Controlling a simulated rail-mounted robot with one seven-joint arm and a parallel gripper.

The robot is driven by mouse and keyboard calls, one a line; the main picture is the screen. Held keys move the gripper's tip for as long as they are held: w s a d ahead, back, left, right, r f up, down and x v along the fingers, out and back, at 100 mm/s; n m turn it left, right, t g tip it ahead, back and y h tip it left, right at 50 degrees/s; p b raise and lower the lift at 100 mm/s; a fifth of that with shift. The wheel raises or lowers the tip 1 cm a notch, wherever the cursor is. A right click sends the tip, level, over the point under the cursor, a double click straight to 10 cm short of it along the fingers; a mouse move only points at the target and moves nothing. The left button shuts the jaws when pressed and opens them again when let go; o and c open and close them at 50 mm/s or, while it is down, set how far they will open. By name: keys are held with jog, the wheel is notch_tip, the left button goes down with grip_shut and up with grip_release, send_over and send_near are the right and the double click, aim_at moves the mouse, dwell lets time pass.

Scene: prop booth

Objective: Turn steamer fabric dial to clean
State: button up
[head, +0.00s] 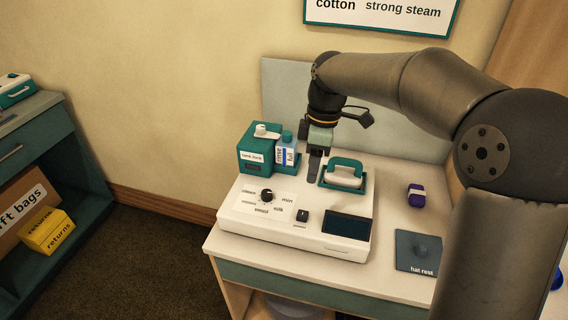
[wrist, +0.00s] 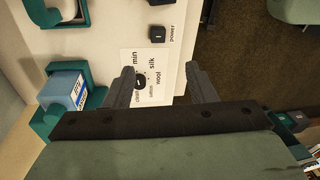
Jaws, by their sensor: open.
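The white steamer base (head: 290,222) stands on the counter. Its black fabric dial (head: 267,195) is at the left of the top panel, ringed by labels including min, silk, wool and what looks like clean. I cannot tell which label the dial points to. In the wrist view the dial (wrist: 141,82) shows close to the left finger, partly hidden by it. My gripper (head: 314,178) points down above the back of the base, behind and right of the dial. In the wrist view my gripper (wrist: 159,70) has its fingers wide apart with nothing held.
A black power switch (head: 302,215) and dark screen (head: 346,225) sit right of the dial. The steamer head (head: 344,175) rests in a teal cradle behind. A teal tank (head: 255,150) and blue bottle (head: 287,152) stand back left. A purple item (head: 416,196) and hat rest pad (head: 418,250) lie right.

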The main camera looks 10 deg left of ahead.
jog(key=w+a+r+n+g+y, duration=0.1)
jog(key=w+a+r+n+y, duration=0.1)
jog(key=w+a+n, duration=0.5)
jog(key=p, duration=0.2)
send_near(267, 192)
jog(key=x, duration=0.8)
jog(key=shift+s+a+f, duration=0.1)
jog(key=shift+f, duration=0.2)
jog(key=shift+c, duration=0.3)
jog(key=c, duration=0.9)
